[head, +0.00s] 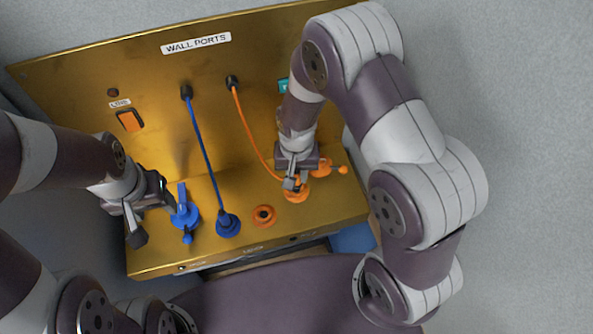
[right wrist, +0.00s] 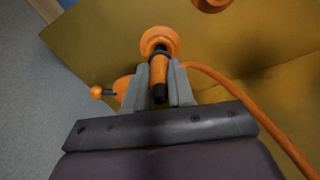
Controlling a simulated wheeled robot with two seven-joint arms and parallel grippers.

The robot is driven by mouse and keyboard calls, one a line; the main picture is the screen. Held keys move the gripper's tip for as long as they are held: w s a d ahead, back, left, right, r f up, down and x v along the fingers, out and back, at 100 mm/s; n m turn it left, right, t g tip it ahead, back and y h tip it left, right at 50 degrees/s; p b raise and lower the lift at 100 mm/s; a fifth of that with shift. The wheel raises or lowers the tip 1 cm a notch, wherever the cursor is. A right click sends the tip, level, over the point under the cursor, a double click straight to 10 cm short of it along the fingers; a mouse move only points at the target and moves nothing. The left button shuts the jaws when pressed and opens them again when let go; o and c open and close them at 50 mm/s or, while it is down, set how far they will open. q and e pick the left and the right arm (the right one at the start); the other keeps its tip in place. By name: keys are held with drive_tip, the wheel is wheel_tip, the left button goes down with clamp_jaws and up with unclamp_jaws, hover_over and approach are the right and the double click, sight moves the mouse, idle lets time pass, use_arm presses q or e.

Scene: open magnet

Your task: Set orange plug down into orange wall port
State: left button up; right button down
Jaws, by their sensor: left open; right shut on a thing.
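The orange plug (right wrist: 158,72) is between the jaws of my right gripper (right wrist: 160,88), which is shut on it. The plug's far end overlaps an orange ring port (right wrist: 159,40) in the right wrist view; I cannot tell how deep it sits. In the head view my right gripper (head: 292,182) is over that orange port (head: 297,196) at the right of the lower panel, and hides most of the plug. A second orange port (head: 264,214) to its left is empty. My left gripper (head: 155,210) is open beside a blue lever (head: 184,208).
An orange cable (head: 252,136) runs from the upright panel (head: 70,80) to the plug. A blue cable (head: 205,150) leads to a blue plug in a blue port (head: 228,224). An orange lever (head: 325,168) is close right of my right gripper. An orange switch (head: 130,120) is at upper left.

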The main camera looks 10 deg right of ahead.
idle(0.3)
drive_tip(key=shift+f, duration=0.25)
drive_tip(key=shift+w+f+b, duration=0.1)
drive_tip(key=shift+f+b, duration=0.4)
drive_tip(key=shift+f, duration=0.05)
drive_tip(key=shift+f+b, duration=0.35)
drive_tip(key=shift+f, duration=0.3)
idle(0.7)
drive_tip(key=c, duration=0.9)
unclamp_jaws()
drive_tip(key=shift+r, duration=0.1)
